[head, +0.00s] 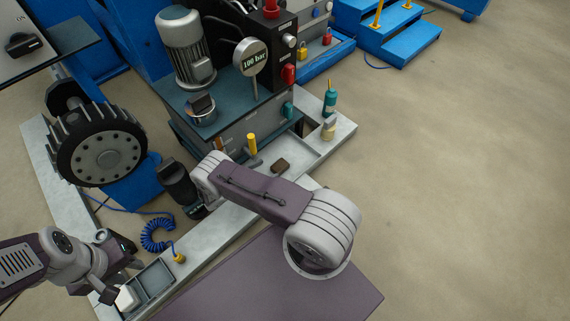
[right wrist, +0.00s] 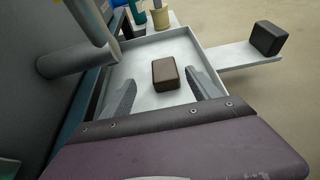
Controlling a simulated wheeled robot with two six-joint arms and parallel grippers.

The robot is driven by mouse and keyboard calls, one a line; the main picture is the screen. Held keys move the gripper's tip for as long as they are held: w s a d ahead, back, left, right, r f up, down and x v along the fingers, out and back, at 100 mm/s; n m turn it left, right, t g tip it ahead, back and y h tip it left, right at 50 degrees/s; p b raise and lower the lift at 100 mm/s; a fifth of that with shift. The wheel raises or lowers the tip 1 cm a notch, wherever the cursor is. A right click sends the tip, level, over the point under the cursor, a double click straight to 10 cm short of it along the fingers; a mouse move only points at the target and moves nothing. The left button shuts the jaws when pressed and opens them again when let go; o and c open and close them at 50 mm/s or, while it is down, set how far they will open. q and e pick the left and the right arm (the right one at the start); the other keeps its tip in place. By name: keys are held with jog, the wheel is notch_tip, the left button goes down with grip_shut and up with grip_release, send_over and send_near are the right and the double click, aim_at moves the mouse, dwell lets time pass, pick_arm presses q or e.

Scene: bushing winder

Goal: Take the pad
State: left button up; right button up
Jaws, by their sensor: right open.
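The pad, which I take to be the small brown block (head: 280,165), lies in a pale shallow tray (head: 325,149) on the bench. In the right wrist view the brown block (right wrist: 166,74) lies on the tray floor. My right gripper (right wrist: 162,78) is open and empty, its two fingers apart on either side of the block in the picture. I see no contact, and the height gap is unclear. In the head view my right arm hides its fingers. My left gripper (head: 107,288) is at the lower left, beside a small grey bin; its jaws are unclear.
A dark block (right wrist: 267,38) stands on a pale ledge right of the tray in the right wrist view. The machine (head: 235,115) rises behind.

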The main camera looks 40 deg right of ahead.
aim_at(280, 165)
jog(key=b+x, duration=0.1)
jog(key=x, duration=0.2)
jog(key=shift+a+f+b, duration=0.15)
jog(key=shift+f+b, duration=0.05)
jog(key=shift+b, duration=0.2)
jog(key=shift+d, duration=0.45)
jog(key=shift+d+f+b, duration=0.2)
jog(key=shift+b, duration=0.2)
jog(key=b+x, duration=0.2)
jog(key=x, duration=0.1)
jog(key=b+x, duration=0.1)
jog(key=shift+s+d+f, duration=0.1)
jog(key=shift+s+f, duration=0.2)
jog(key=shift+d, duration=0.2)
jog(key=shift+r, duration=0.15)
jog(key=c, duration=1.4)
